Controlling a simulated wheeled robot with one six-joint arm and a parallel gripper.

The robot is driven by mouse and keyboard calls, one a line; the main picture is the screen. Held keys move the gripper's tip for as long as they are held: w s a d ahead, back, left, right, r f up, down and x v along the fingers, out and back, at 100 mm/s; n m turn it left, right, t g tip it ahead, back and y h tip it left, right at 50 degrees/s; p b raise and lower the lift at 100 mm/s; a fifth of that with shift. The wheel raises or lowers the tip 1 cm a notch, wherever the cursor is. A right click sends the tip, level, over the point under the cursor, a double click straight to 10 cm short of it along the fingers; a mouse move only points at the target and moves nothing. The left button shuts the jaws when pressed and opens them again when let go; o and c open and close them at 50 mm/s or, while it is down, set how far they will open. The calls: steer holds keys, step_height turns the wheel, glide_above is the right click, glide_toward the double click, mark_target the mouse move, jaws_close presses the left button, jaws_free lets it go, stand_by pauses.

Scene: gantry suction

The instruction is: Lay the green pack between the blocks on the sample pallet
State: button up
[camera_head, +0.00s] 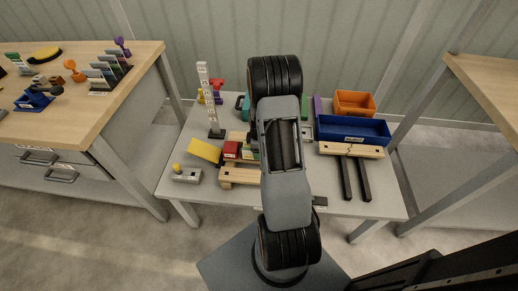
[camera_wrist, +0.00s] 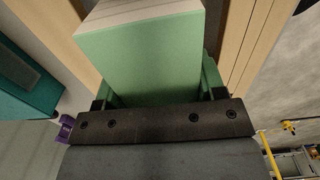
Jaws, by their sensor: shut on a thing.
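In the wrist view, the green pack (camera_wrist: 140,55) fills the middle, right in front of my gripper (camera_wrist: 156,88). My gripper is shut on it, and one end of the pack shows a paler face. Wooden slats (camera_wrist: 262,45), apparently of the sample pallet, lie beyond it on the right. In the head view, the wooden sample pallet (camera_head: 240,176) stands on the middle table, partly hidden by my arm. A red block (camera_head: 231,150) sits on its left part. My gripper and the pack are mostly hidden behind my arm there, so I cannot tell whether the pack touches the pallet.
A yellow wedge (camera_head: 205,150) lies left of the red block. A white marked post (camera_head: 208,100) stands behind it. A grey block with a yellow knob (camera_head: 187,174) is at the front left. A blue bin (camera_head: 352,131) and orange bin (camera_head: 354,103) stand right.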

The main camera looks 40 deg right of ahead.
steer(key=shift+f+b, duration=0.35)
steer(key=shift+f, duration=0.1)
steer(key=o, duration=1.2)
steer(key=shift+r, duration=0.1)
step_height(320, 180, up, 14)
steer(key=shift+f+p, duration=0.1)
steer(key=shift+p, duration=1.05)
